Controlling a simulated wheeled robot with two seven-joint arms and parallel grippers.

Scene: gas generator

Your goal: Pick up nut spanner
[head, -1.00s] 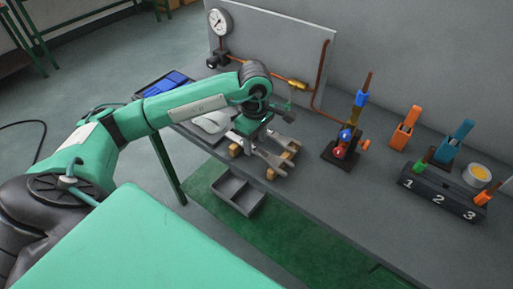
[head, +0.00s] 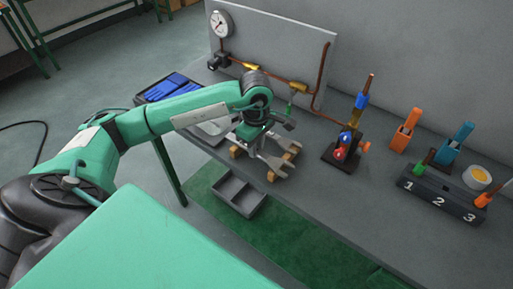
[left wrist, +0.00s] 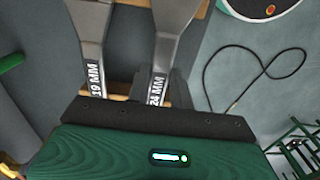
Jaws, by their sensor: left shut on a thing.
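Two grey open-ended spanners lie side by side on a wooden rest (head: 270,175) on the bench. In the left wrist view one is marked 19 MM (left wrist: 91,60) and the other 24 MM (left wrist: 164,55). My left gripper (left wrist: 160,88) is shut on the shank of the 24 MM spanner, near its label. The 19 MM spanner lies beside it, outside the fingers. In the head view the gripper (head: 252,133) is low over the handle side of the spanners, and its wrist hides part of them. My right gripper is not in view.
A blue tool tray (head: 170,86) and a partly hidden white object lie left of the spanners. A gauge (head: 220,24) and copper pipe stand behind. A stand with coloured parts (head: 345,148) is to the right, then a numbered block (head: 440,194).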

